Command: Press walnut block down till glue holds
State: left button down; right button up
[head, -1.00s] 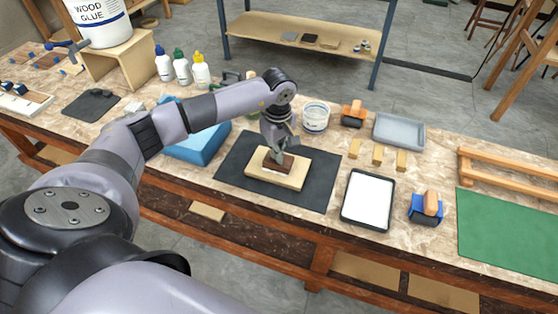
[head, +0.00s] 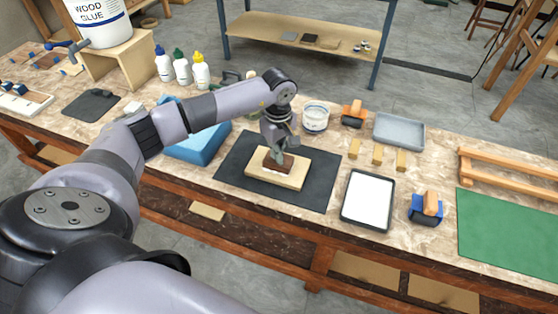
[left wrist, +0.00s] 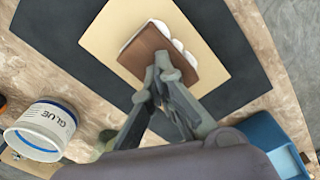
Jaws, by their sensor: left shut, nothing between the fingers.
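The walnut block (head: 281,167) is a small dark brown piece lying on a pale wood board (head: 276,180). White glue (left wrist: 158,27) shows along its far and right edges in the left wrist view, where the walnut block (left wrist: 152,52) also shows. The board rests on a black mat (head: 232,171). My left gripper (head: 276,158) is above the block with its fingertips together at the block's top face. In the left wrist view the left gripper's fingertips (left wrist: 163,72) overlap the block's near part, and nothing is between them. My right gripper is not in view.
A glue tub (head: 315,118) stands behind the mat. A white-filled tray (head: 368,198) and a roller (head: 427,207) lie right of it. A blue box (head: 197,146) is close on the left under my arm. Small wood blocks (head: 378,154) stand behind the tray.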

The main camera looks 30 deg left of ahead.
pick_arm(q)
jog(key=shift+s+f+b, duration=0.1)
jog(key=shift+f+b, duration=0.1)
jog(key=shift+b, duration=0.1)
dwell(1.3)
jog(key=shift+w+a+r+p, duration=0.1)
jog(key=shift+w+r+p, duration=0.1)
jog(key=shift+r+p, duration=1.7)
jog(key=shift+r, duration=1.7)
